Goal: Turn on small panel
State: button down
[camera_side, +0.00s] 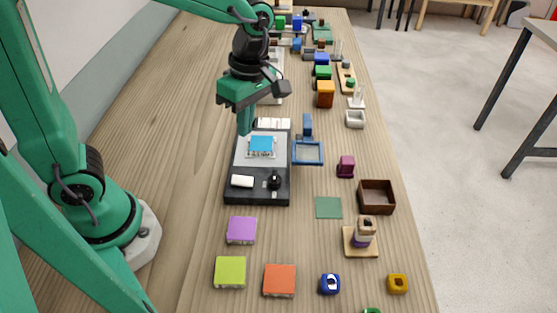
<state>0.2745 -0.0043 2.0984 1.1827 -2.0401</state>
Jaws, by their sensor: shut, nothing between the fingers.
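The small panel (240,194) is a dark, flat box with a grey top, lying on the wooden table. It has a blue square (261,144) in a white frame, a white rocker-like block (242,181) at its front left and a black knob (274,182) at its front right. A row of white keys (273,123) shows at its far edge. My gripper (245,132) is shut and empty. It points down over the far left part of the panel, left of the blue square. I cannot tell whether its tip touches the panel.
A blue frame (309,161) stands right of the panel. A purple block (241,230), a lime block (230,271) and an orange block (279,280) lie in front. A brown tray (362,197) and stacked rings (365,232) are at right. Several toys crowd the far end.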

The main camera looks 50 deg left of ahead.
aim_at(238, 179)
jog(key=n, duration=0.6)
jog(key=shift+s+a+n, duration=0.1)
jog(key=shift+a+n, duration=0.15)
jog(key=shift+n, duration=0.15)
jog(key=shift+f, duration=0.15)
jog(key=f, duration=0.4)
jog(key=s+a+f, duration=0.1)
jog(key=f, duration=0.8)
jog(key=shift+s+a+f, duration=0.25)
jog(key=shift+s+a, duration=0.05)
jog(key=shift+s+f, duration=0.1)
jog(key=shift+f, duration=0.15)
dwell(0.4)
